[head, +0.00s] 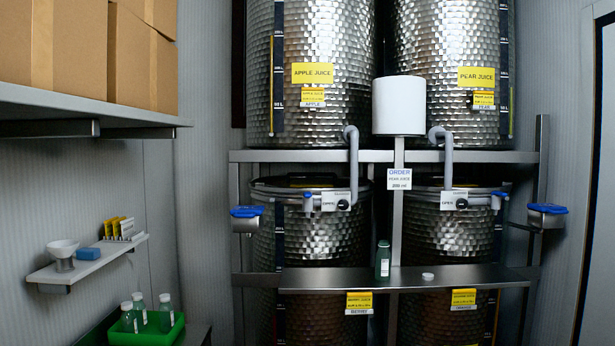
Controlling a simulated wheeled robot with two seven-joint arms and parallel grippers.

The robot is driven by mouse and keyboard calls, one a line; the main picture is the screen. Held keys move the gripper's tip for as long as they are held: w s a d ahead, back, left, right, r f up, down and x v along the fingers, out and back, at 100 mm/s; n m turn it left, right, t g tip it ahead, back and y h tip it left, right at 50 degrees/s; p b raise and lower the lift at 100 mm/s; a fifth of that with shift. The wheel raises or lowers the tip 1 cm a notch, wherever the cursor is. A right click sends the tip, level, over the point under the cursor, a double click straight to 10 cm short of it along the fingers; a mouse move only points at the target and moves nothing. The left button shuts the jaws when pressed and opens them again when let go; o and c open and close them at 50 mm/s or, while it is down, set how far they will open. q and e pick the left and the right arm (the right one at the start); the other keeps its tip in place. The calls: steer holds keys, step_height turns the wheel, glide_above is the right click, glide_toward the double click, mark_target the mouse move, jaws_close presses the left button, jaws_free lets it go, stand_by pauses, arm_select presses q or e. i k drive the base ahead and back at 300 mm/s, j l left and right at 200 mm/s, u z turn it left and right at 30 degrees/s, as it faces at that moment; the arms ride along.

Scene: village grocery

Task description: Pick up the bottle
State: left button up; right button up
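A dark green bottle (383,262) with a pale label stands upright on the metal shelf (460,275) in front of the lower tanks. A small white cap or lid (428,276) lies on the shelf to the right of it. Several more bottles, greenish with white caps (165,312), stand in a green crate (178,333) at the lower left. Neither of my grippers shows in the head view.
Steel tanks (340,90) labelled with juice names stand behind the shelf, with grey spouts (352,170) above it. An order card (399,179) reads pear juice. A wall shelf (95,262) at left holds a funnel (63,252) and blue sponge (88,254).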

mark_target(383, 256)
steer(key=i+u, duration=0.2)
steer(key=i, duration=0.25)
steer(key=i+l+u, duration=0.25)
steer(key=i, duration=0.15)
steer(key=i+l+u, duration=0.2)
steer(key=i, duration=0.2)
